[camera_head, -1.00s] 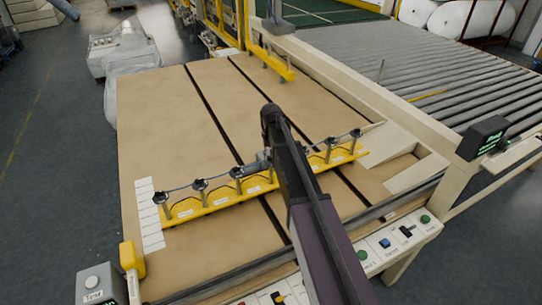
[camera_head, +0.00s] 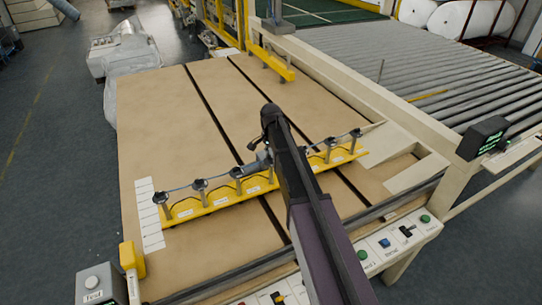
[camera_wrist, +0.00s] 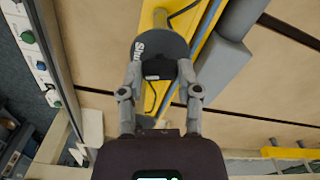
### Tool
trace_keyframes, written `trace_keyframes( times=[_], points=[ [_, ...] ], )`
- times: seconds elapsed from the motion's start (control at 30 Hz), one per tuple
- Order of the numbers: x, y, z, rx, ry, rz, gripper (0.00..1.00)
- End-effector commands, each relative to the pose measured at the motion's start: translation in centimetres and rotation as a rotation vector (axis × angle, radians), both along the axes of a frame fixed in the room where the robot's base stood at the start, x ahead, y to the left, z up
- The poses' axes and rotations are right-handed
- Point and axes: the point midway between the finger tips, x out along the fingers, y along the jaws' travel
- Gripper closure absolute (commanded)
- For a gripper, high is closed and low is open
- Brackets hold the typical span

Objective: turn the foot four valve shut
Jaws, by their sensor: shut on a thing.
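A yellow bar (camera_head: 215,205) lies across the brown table and carries several upright valves with dark round knobs. My gripper (camera_wrist: 160,72) has its two grey fingers on either side of one black round knob (camera_wrist: 160,50), and is shut on it. White lettering starting with "Shu" shows on the knob's left side. In the head view my arm covers this part of the bar, so the held valve and its number are hidden there. My gripper (camera_head: 262,158) shows only in part beside the arm, near the bar's middle.
Other valve knobs (camera_head: 236,173) stand on the bar to the left, with two more to the right (camera_head: 331,142). A button panel (camera_head: 385,243) runs along the table's front edge. A roller conveyor (camera_head: 420,70) lies behind to the right.

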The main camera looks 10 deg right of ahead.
Motion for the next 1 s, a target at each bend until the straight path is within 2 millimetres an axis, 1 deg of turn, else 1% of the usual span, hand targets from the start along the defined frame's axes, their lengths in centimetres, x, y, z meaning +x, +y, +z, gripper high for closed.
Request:
trace_keyframes(
  times=[0.2, 0.4, 0.63, 1.0],
  points=[
    [-0.11, 0.04, -0.03, 0.001, 0.003, -0.174, 1.0],
    [-0.12, 0.04, -0.03, 0.001, 0.003, -0.284, 1.0],
    [-0.13, 0.03, -0.03, 0.001, 0.003, -0.34, 1.0],
    [-0.13, 0.02, -0.03, 0.001, 0.003, -0.346, 1.0]
  ],
)
